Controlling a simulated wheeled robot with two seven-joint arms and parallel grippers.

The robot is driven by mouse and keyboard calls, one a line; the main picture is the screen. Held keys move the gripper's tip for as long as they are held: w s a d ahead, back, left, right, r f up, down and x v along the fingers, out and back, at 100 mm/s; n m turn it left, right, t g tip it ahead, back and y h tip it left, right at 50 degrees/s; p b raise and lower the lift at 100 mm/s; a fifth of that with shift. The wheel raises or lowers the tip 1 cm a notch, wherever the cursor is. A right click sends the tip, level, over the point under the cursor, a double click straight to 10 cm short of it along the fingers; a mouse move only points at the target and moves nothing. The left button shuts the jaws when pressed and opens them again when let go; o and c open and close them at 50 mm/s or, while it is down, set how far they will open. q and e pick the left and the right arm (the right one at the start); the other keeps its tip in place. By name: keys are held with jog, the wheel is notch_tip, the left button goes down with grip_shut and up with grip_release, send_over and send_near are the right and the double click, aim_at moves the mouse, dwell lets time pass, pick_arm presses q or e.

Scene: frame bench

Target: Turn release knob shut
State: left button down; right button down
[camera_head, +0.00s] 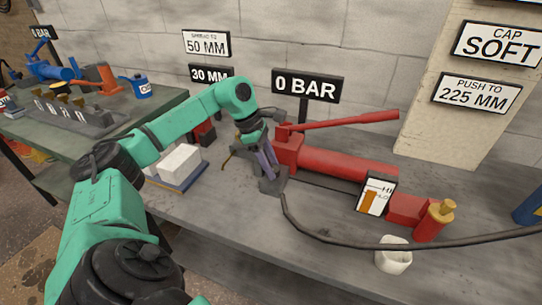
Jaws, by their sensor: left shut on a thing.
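A red hand pump (345,165) with a long red lever (345,120) lies on the grey bench. My left gripper (267,162), on the green arm from the left, is at the pump's left end block. Its fingers point down and are shut on a small part there, which I take to be the release knob. The fingers hide the knob, so its turn position cannot be seen. A sign (307,86) behind the pump reads "0 BAR". My right gripper is not in view.
A black hose (345,242) runs along the bench front. A white cup (393,255) and a red cylinder with a yellow top (434,222) stand at right. White blocks (180,163) lie left of the gripper. A small gauge card (376,196) stands before the pump.

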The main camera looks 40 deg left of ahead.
pick_arm(q)
jog(key=shift+r+m+g+h+p, duration=0.1)
jog(key=shift+m+g+h+p, duration=0.2)
jog(key=shift+m+p, duration=0.55)
jog(key=shift+c, duration=1.9)
grip_release()
jog(key=p+v, duration=0.2)
jog(key=v, duration=1.2)
jog(key=shift+r, duration=0.2)
